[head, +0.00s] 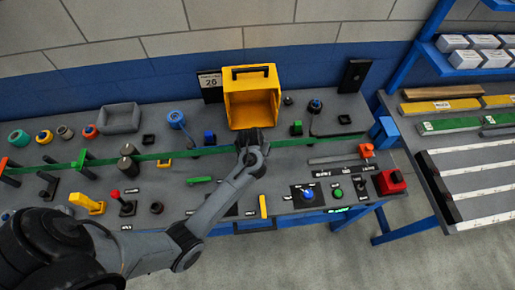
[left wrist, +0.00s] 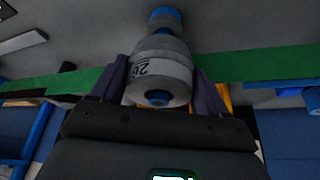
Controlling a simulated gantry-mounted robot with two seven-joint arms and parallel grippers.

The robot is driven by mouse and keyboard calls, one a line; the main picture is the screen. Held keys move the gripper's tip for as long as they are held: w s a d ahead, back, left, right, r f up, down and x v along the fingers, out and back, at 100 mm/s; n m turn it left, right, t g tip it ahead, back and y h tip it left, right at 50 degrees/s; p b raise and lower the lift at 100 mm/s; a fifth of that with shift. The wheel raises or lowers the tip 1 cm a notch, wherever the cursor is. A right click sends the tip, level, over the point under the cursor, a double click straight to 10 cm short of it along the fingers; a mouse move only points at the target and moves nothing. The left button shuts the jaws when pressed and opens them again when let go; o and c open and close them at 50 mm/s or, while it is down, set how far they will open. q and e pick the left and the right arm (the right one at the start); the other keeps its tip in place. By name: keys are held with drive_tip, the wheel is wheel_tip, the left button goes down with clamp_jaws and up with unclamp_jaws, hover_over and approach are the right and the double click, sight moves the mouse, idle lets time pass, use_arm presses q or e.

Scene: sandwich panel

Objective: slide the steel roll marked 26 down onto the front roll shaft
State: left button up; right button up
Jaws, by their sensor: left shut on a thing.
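The steel roll marked 26 (left wrist: 160,70) sits between the two dark fingers of my left gripper (left wrist: 160,82) in the left wrist view, its number facing the camera. The gripper is shut on it. A blue round piece shows in the middle of the roll's near end, and a blue cylinder (left wrist: 165,18) shows beyond its far end. I cannot tell whether the roll is around a shaft. In the head view my left gripper (head: 248,142) is over the green strip, in front of the yellow bin, and hides the roll. I cannot make out the front roll shaft. My right gripper is not seen.
A green strip (head: 200,152) runs across the grey bench. The yellow bin (head: 251,98) and a sign reading 26 (head: 211,83) stand behind. Several coloured rolls (head: 90,131) lie at left. A red button box (head: 390,182) and controls are at front right.

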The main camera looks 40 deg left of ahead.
use_arm(q)
drive_tip(key=shift+f+b, duration=0.8)
drive_tip(key=shift+f, duration=0.6)
drive_tip(key=o, duration=1.3)
drive_tip(key=shift+r, duration=0.1)
drive_tip(key=shift+r+p, duration=0.85)
drive_tip(key=shift+p, duration=0.25)
wheel_tip(320, 180, up, 7)
drive_tip(key=p, duration=0.8)
drive_tip(key=shift+r, duration=0.1)
wheel_tip(320, 180, up, 4)
drive_tip(key=p, duration=0.5)
drive_tip(key=shift+r, duration=0.1)
